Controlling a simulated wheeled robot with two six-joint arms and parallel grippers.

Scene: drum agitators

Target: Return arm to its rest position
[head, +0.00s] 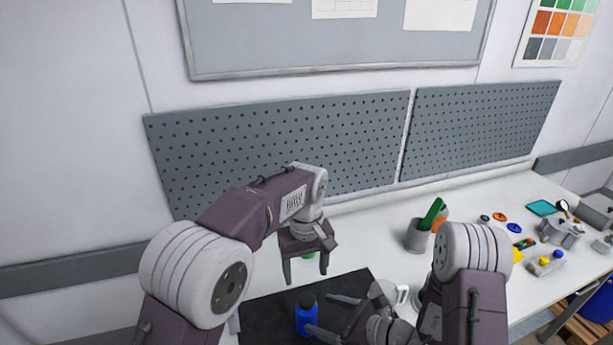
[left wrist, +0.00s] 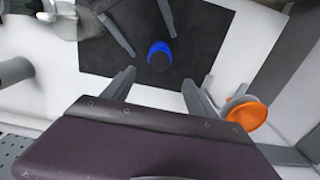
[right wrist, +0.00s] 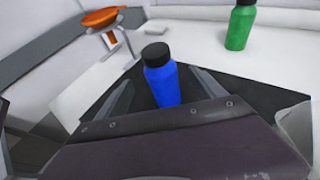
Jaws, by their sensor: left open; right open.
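My left gripper (head: 305,277) is open, pointing down with empty jaws above the back of the black mat (head: 262,312). In the left wrist view its two fingers (left wrist: 158,82) are spread. My right gripper (head: 322,315) is open and low over the mat, its fingers pointing left at a blue bottle (head: 305,318) with a black cap. The bottle stands upright on the mat. In the right wrist view the bottle (right wrist: 163,87) shows between the spread fingers; I cannot tell whether it is inside the jaws or just beyond them.
A green bottle (right wrist: 240,25) stands behind the mat. An orange-topped object (left wrist: 246,112) stands at the mat's side. A grey cup (head: 418,236) with green things, a white mug (head: 402,295) and small clutter occupy the right of the white table. Pegboards (head: 280,145) line the wall behind.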

